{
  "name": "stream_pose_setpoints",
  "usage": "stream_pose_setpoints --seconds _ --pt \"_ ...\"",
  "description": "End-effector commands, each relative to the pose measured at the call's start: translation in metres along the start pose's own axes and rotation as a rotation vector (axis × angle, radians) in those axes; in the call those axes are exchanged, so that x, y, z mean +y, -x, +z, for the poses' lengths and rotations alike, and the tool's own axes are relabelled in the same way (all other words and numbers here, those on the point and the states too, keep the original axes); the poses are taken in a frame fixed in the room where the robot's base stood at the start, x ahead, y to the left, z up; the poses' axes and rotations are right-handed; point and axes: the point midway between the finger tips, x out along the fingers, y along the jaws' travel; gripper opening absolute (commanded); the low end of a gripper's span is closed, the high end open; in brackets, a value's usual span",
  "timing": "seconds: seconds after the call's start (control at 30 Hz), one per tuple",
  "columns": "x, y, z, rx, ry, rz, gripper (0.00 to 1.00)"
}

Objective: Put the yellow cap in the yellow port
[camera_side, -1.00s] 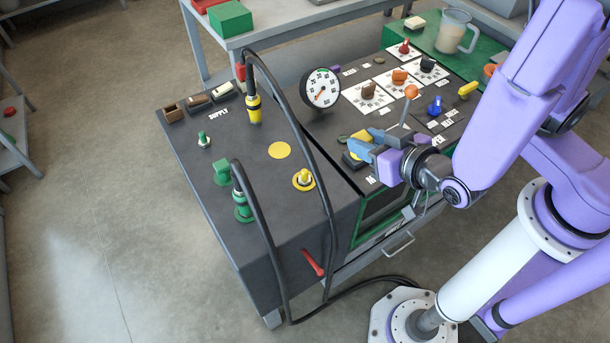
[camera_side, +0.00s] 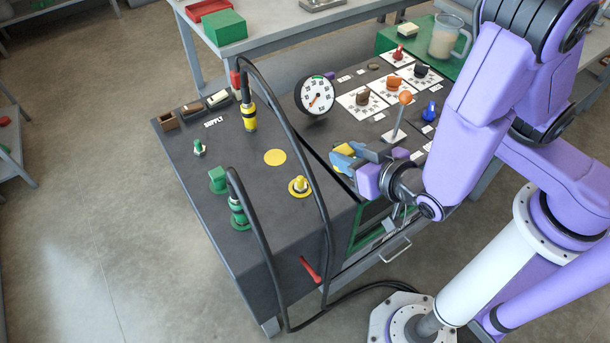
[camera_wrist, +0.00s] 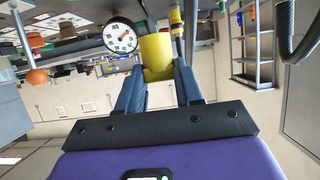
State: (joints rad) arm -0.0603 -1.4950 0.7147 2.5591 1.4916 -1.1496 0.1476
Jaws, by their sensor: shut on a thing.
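The yellow cap (camera_wrist: 157,56) is a smooth cylinder between my gripper's (camera_wrist: 160,84) two blue fingers in the wrist view. In the side view, my gripper (camera_side: 350,160) is shut on the cap (camera_side: 343,149), above the cart top and partly covering the cap. A yellow ringed fitting with a pale centre, which looks like the yellow port (camera_side: 299,187), stands on the cart to the left of and nearer than my gripper. The cap is apart from it. I cannot tell the cap's exact height or tilt.
A dial gauge (camera_side: 317,95) stands behind my gripper and an orange-knobbed lever (camera_side: 397,118) to its right. A black hose (camera_side: 308,165) arches between my gripper and the fitting in the picture. A flat yellow disc (camera_side: 275,157) and green fittings (camera_side: 238,212) lie further left.

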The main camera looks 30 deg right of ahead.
Motion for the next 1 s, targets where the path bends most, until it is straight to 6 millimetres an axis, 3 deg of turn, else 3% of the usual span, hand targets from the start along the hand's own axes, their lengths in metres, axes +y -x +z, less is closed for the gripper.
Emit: stream_pose_setpoints --seconds 0.23,0.37,0.63,1.0 --pt "-0.009 -0.017 0.001 0.0 0.0 0.002 0.07" --pt "-0.021 -0.039 0.003 0.0 -0.004 0.005 0.07" --pt "-0.039 -0.08 0.028 0.0 -0.001 0.003 0.07" --pt "-0.049 -0.104 0.047 -0.001 0.002 0.001 0.07"
